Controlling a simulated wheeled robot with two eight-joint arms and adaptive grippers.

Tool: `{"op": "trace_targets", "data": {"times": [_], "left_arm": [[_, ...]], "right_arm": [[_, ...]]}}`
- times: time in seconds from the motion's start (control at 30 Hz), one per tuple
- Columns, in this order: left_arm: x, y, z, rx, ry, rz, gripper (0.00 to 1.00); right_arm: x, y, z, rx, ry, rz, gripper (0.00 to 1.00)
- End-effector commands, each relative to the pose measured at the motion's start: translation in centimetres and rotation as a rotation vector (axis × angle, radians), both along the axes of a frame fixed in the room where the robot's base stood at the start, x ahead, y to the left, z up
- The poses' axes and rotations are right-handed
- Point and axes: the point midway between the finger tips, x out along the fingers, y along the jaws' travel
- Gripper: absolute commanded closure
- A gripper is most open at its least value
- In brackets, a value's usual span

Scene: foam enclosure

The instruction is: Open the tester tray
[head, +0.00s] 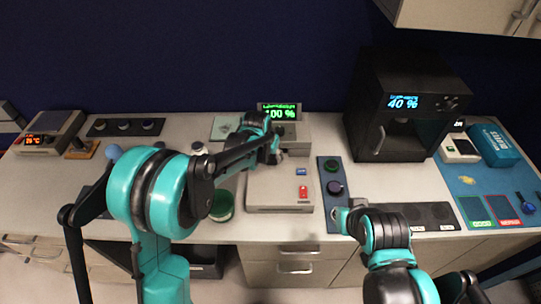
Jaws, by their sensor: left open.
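A grey machine (262,192) with a green "100 %" display (281,112) stands at the middle of the counter. A blue and a red button sit on its flat front part. A black box machine (395,120) with a blue "40 %" display and a front handle stands right of it. I cannot tell for sure which one is the tester, and no pulled-out tray shows. My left gripper (273,153) is open over the back of the grey machine's flat part; its arm hides part of the machine. My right gripper (342,217) is low by the blue panel, its fingers unclear.
A blue panel (331,172) with round knobs lies right of the grey machine. A dark strip (428,214) and a blue mat (478,185) lie further right. A green round container (222,207) stands left of the machine, near my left arm. Drawers (288,252) are below the counter.

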Motion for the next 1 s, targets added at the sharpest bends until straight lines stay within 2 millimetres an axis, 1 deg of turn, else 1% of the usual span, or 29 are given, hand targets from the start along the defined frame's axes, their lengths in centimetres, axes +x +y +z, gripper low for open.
{"op": "trace_targets", "data": {"times": [0.2, 0.27, 0.3, 0.37, 0.4, 0.53, 0.6, 0.67, 0.73, 0.9, 1.0], "left_arm": [[0.0, 0.0, 0.0, 0.000, 0.000, 0.000, 0.56], [0.0, 0.0, 0.0, 0.000, 0.000, 0.000, 0.71], [0.0, 0.0, 0.0, 0.000, 0.000, 0.000, 0.82], [0.0, 0.0, 0.0, 0.000, 0.000, 0.000, 0.98], [0.0, 0.0, 0.0, 0.000, 0.000, 0.000, 1.00], [0.0, 0.0, 0.0, 0.000, 0.000, 0.000, 1.00], [-0.4, 0.0, 0.0, 0.000, 0.000, 0.000, 1.00], [-1.3, -0.1, 0.0, 0.000, 0.000, -0.001, 1.00], [-2.9, -0.1, 0.0, 0.000, 0.000, -0.001, 1.00], [-8.1, 0.0, 0.0, 0.001, 0.000, -0.002, 1.00], [-10.8, -0.1, 0.0, 0.000, 0.000, -0.003, 1.00]], "right_arm": [[0.0, 0.0, 0.0, 0.000, 0.000, 0.000, 1.00], [0.0, 0.0, 0.0, 0.000, 0.000, 0.000, 1.00], [0.0, 0.0, 0.0, 0.000, 0.000, 0.000, 1.00], [0.0, 0.0, 0.0, 0.000, 0.000, 0.000, 1.00], [0.0, 0.0, 0.0, 0.000, 0.000, 0.000, 1.00], [0.0, 0.0, 0.0, 0.000, 0.000, 0.000, 1.00], [0.0, 0.0, 0.0, 0.000, 0.000, 0.000, 1.00], [0.0, 0.0, -0.1, 0.000, 0.000, 0.000, 1.00], [0.0, 0.0, -0.2, 0.000, 0.000, 0.000, 1.00], [0.0, 0.0, -0.4, 0.000, 0.000, 0.000, 1.00], [0.0, 0.0, -0.4, 0.000, 0.000, 0.000, 1.00]]}}
